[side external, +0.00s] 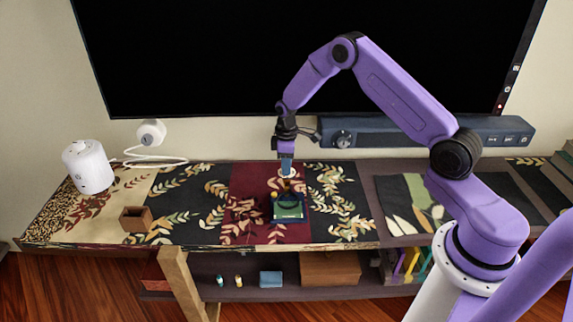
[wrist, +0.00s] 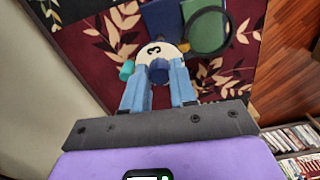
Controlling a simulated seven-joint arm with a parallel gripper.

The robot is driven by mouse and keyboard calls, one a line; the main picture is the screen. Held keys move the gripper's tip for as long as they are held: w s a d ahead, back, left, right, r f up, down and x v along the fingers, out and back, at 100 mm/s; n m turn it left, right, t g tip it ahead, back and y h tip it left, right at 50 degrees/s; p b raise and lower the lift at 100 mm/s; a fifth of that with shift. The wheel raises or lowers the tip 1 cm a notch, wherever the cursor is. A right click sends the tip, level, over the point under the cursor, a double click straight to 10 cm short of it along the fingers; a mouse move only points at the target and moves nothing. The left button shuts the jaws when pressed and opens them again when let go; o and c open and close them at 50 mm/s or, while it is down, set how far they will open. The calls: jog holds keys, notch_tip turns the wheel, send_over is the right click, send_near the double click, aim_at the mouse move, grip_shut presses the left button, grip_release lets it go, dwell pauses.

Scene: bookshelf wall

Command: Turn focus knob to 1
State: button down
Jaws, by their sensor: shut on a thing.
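The device stands on the dark red part of the patterned cloth, with a blue-green body (side external: 288,208) and a dark ring; the ring (wrist: 210,30) is larger in the wrist view. A cream disc (wrist: 166,50) with a dark mark, perhaps a digit 3 seen at an angle, lies at the fingertips. My gripper (side external: 287,172) points down at the device's back. In the wrist view my gripper (wrist: 160,78) has its blue fingers either side of a small dark blue knob (wrist: 158,70) by the disc, shut on it. A teal knob (wrist: 126,71) sits left of the fingers.
A small brown box (side external: 136,219) and a white rounded device (side external: 88,166) with a cable stand at the left. A dark soundbar (side external: 425,132) and large screen (side external: 300,55) are behind. Shelves with books (side external: 408,262) are below. Cloth around the device is mostly clear.

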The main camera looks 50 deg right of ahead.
jog(key=m, duration=0.6)
jog(key=shift+m, duration=0.3)
jog(key=m, duration=0.6)
jog(key=shift+w+m, duration=0.1)
jog(key=shift+m, duration=0.2)
jog(key=c, duration=1.2)
grip_release()
jog(key=shift+r, duration=0.15)
notch_tip(320, 180, up, 17)
jog(key=shift+r, duration=0.15)
